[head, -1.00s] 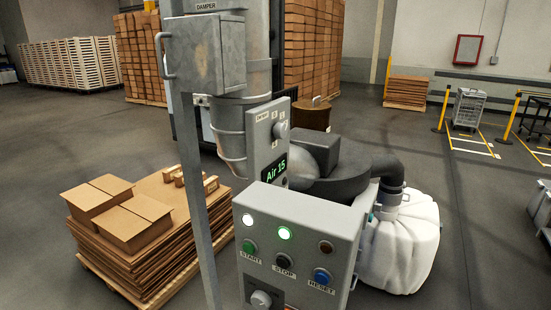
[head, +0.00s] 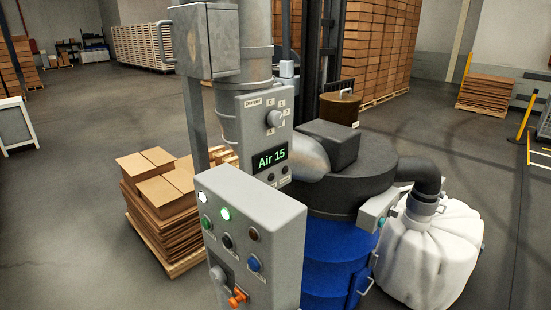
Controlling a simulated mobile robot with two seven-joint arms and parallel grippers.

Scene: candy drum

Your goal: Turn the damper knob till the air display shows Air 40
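Neither of my grippers is in the head view, and nothing touches the knob.
A grey control box (head: 255,225) with lit lamps and buttons stands in front, below the damper panel. A blue drum (head: 335,245) and a white bag (head: 430,250) stand to the right. Stacked cardboard (head: 165,225) is on the left. Open floor lies farther left.

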